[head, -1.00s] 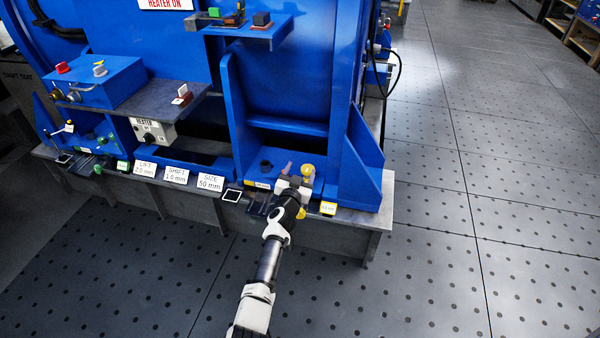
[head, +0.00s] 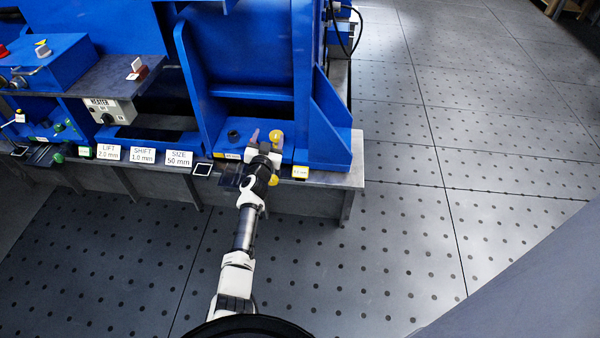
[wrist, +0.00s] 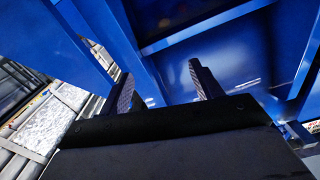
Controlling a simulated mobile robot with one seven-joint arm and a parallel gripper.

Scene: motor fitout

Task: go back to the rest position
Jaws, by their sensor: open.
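My gripper (head: 265,148) is at the end of my arm, which reaches forward from the bottom of the head view to the front of the blue machine (head: 240,65). In the wrist view my gripper's two fingers (wrist: 160,88) stand apart with nothing between them. Blue panels of the machine fill most of the view beyond the fingers. In the head view a yellow knob (head: 276,137) shows right beside the gripper; I cannot tell whether they touch.
White labels reading LIFT, SHIFT and SIZE (head: 179,158) stand along the machine's front ledge. A heater box (head: 108,111) and a blue control box (head: 45,62) are at the left. A blue gusset (head: 330,130) stands right of my gripper. The tiled floor (head: 440,120) at the right is clear.

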